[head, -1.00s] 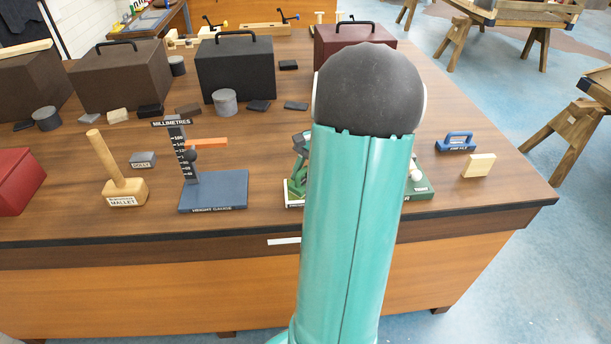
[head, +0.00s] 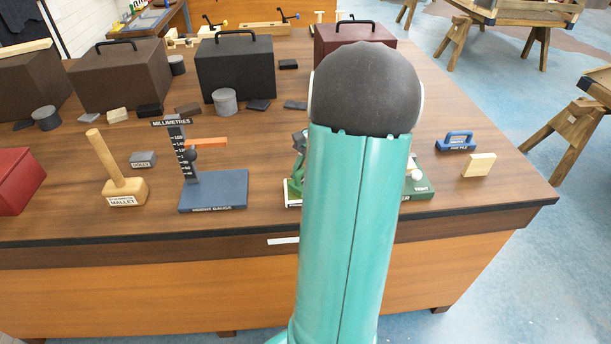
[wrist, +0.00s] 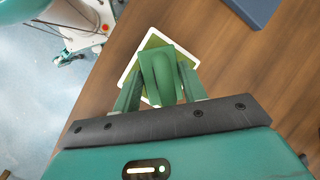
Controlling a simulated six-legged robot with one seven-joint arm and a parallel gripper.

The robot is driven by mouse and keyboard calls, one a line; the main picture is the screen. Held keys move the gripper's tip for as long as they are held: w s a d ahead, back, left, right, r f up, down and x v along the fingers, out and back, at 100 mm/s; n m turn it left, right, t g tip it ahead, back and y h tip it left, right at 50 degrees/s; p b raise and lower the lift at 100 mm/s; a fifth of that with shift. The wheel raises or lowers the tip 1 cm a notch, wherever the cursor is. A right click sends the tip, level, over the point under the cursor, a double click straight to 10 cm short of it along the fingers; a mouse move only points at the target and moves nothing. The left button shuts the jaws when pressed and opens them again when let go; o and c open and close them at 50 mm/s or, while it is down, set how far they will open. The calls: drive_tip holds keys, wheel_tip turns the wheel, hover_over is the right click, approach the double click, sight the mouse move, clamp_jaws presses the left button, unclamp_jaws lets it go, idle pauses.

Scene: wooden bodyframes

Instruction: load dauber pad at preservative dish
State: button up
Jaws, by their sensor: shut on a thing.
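In the wrist view my gripper (wrist: 160,88) is shut on a green dauber (wrist: 163,72), with one finger on each side of it. Under the dauber lies the preservative dish (wrist: 130,72), square with a white rim and olive-green inside. The dauber hides the middle of the dish. The pad's underside is hidden, so I cannot tell whether it touches the dish. In the head view my arm covers most of this spot. Only a sliver of green (head: 295,187) and a pale edge (head: 292,203) show left of the arm.
A blue-based height gauge (head: 220,190) and a wooden mallet (head: 122,185) stand to the left. A green-based item (head: 420,188), a blue-handled tool (head: 456,141) and a wooden block (head: 478,165) are to the right. Dark cases (head: 236,75) line the back. The table's front edge is close.

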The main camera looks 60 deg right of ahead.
sight(299, 170)
drive_tip(key=shift+r, duration=3.3)
drive_tip(key=shift+a, duration=0.1)
